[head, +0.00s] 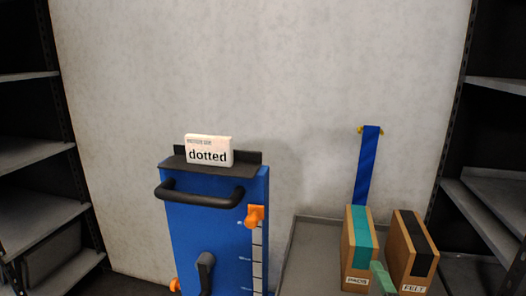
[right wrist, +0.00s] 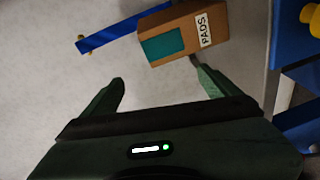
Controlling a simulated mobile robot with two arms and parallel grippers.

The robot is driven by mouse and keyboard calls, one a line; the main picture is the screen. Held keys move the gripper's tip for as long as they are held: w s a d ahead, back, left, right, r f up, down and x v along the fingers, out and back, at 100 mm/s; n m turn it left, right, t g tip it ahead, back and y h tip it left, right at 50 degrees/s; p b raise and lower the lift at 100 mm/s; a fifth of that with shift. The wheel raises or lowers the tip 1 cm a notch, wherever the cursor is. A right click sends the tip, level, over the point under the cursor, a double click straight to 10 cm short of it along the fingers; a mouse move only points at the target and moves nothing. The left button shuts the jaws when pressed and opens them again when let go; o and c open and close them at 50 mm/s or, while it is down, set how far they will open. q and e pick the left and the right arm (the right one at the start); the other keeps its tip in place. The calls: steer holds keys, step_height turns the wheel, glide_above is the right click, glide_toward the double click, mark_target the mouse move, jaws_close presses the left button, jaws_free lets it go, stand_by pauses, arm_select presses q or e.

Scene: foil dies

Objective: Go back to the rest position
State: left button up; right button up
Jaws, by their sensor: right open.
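My right gripper (right wrist: 157,72) is open in the right wrist view, with nothing between its two green fingers. The cardboard box marked PADS (right wrist: 185,30), with a teal band, lies just beyond the fingertips, near the right finger; whether they touch I cannot tell. In the head view a green part of my right gripper (head: 382,277) shows at the bottom, in front of the PADS box (head: 349,250) and the box marked FELT (head: 401,245). My left gripper is not in view.
A blue machine (head: 215,225) with a black handle (head: 198,198) and orange knobs stands left of the boxes. A white block reading "dotted" (head: 208,150) sits on top. A blue strip (head: 368,165) rises behind the boxes. Dark shelves (head: 35,152) flank both sides.

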steer(key=s+d+f+m+g, duration=0.1)
steer(key=s+f+m+g, duration=0.7)
steer(key=s+f, duration=0.5)
steer(key=s+a+f+m+g+y, duration=0.1)
steer(key=s+a+f+m+g, duration=0.1)
steer(key=s+f+m+g, duration=0.3)
steer(key=s+a+f+g, duration=0.1)
steer(key=s+f, duration=0.2)
steer(key=s, duration=0.5)
step_height(320, 180, down, 18)
steer(key=s+f+g+p, duration=0.1)
steer(key=p, duration=0.6)
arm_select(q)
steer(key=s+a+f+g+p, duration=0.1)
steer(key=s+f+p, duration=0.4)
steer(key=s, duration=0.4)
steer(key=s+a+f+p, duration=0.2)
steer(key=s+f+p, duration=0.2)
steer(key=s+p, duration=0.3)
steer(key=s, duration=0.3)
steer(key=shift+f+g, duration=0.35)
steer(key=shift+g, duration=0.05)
arm_select(e)
steer(key=s+d+f, duration=0.1)
steer(key=s+f, duration=0.1)
steer(key=s, duration=0.6)
steer(key=s+d+f+g, duration=0.1)
steer(key=s+f, duration=0.1)
steer(key=s, duration=0.6)
steer(key=shift+d, duration=0.3)
